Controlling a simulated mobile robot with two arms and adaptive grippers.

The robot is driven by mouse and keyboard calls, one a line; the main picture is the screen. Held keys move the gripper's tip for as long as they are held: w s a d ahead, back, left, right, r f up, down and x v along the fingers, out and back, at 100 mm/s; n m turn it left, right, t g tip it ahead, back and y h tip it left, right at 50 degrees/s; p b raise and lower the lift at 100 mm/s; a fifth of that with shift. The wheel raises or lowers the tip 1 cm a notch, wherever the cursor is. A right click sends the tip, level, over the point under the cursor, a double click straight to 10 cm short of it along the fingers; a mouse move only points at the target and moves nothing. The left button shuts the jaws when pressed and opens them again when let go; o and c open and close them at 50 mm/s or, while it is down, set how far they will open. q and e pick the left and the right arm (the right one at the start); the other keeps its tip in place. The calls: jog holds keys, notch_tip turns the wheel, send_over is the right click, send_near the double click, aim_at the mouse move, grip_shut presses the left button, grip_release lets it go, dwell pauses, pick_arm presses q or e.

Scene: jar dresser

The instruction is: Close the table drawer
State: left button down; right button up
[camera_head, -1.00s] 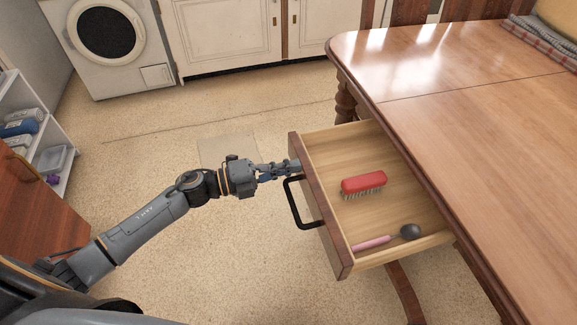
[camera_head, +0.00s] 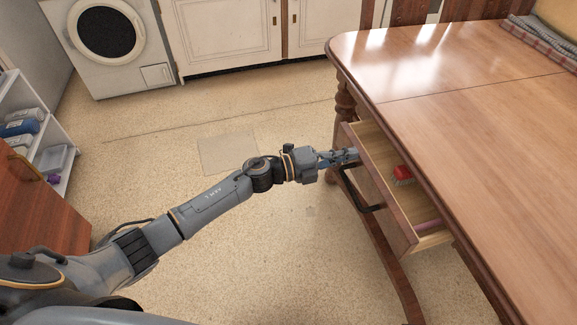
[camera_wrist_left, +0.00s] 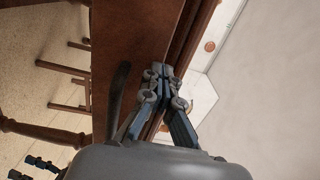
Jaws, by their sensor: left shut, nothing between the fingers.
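The table drawer (camera_head: 385,190) is partly open, sticking out of the wooden table (camera_head: 470,120) on its left side. Its black handle (camera_head: 361,191) is on the front face. A red brush (camera_head: 403,175) lies inside, partly hidden under the tabletop, and a pink-handled utensil (camera_head: 428,225) shows only in part. My left gripper (camera_head: 352,155) is shut and empty, its fingertips at the drawer front's far end, beyond the handle. In the left wrist view the shut fingers (camera_wrist_left: 165,75) are against or very near the brown drawer front (camera_wrist_left: 125,45). My right gripper is out of view.
A washing machine (camera_head: 107,40) and white cabinets (camera_head: 225,30) stand at the back. A white shelf (camera_head: 45,145) with bottles is at the left. A folded cloth (camera_head: 540,40) lies on the table. The floor between is clear.

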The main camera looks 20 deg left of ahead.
pick_arm(q)
jog(key=b+x, duration=0.1)
jog(key=x, duration=0.7)
jog(key=shift+f, duration=0.1)
jog(key=shift+w+d, duration=0.45)
jog(key=shift+d, duration=0.1)
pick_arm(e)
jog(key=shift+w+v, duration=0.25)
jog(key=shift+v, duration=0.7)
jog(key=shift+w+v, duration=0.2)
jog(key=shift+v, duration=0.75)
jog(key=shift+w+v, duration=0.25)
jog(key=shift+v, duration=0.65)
pick_arm(q)
jog(key=shift+a, duration=0.1)
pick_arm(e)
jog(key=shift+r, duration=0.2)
